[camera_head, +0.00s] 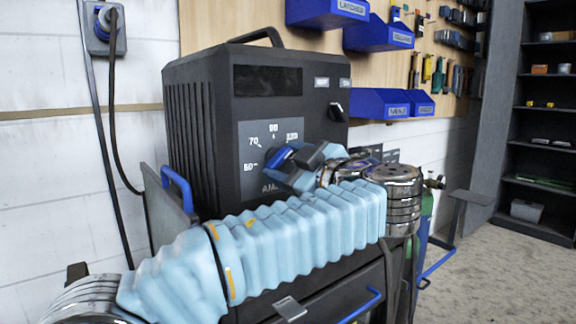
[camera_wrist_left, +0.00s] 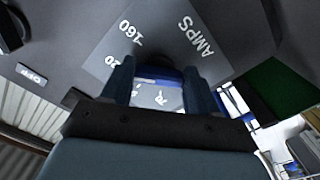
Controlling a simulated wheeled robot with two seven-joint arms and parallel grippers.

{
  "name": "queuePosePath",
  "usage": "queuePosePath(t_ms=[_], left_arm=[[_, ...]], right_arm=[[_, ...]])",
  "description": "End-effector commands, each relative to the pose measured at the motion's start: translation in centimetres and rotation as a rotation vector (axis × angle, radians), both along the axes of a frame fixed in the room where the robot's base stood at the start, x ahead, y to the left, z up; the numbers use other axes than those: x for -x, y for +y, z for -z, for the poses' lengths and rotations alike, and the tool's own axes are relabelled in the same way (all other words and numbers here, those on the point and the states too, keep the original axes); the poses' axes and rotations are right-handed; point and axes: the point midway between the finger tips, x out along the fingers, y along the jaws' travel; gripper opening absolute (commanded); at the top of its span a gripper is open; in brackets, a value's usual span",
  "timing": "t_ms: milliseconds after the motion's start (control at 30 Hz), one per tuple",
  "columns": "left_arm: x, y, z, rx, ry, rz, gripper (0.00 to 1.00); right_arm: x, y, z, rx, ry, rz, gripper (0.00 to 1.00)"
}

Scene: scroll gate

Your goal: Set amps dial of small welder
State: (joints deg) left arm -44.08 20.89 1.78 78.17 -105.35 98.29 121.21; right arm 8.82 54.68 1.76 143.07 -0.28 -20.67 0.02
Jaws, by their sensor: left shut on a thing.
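The small welder (camera_head: 205,125) is a black box with a top handle. Its front carries a grey scale panel (camera_head: 254,140) marked AMPS, with 50, 70 and 90 readable around the dial. My left gripper (camera_head: 290,164) is at the panel, its fingers shut on the amps dial. The left wrist view shows the dial (camera_wrist_left: 158,78) as a blue-edged part between the two fingers (camera_wrist_left: 160,88), with 160 and AMPS printed beside it. The gripper hides much of the dial, and I cannot read its setting. My right gripper is out of view.
A black switch (camera_head: 336,111) sits on the welder's upper right front. The welder stands on a dark cart with a blue handle (camera_head: 178,186) and drawers below. Blue bins (camera_head: 380,103) hang on the pegboard behind. Open floor (camera_head: 505,270) lies to the right.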

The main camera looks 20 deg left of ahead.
Motion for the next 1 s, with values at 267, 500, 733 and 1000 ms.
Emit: queuePosePath(t_ms=[267,500,733,1000], left_arm=[[0.1,0.0,0.3,-0.114,0.148,0.0,0.29],[0.2,0.1,0.3,-0.25,0.322,0.0,0.29],[0.3,0.2,0.3,-0.366,0.472,0.0,0.29],[0.3,0.2,0.3,-0.462,0.596,0.0,0.29]], right_arm=[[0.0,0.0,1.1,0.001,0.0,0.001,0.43],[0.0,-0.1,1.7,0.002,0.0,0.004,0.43],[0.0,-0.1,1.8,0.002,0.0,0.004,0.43],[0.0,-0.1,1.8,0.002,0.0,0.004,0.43]])
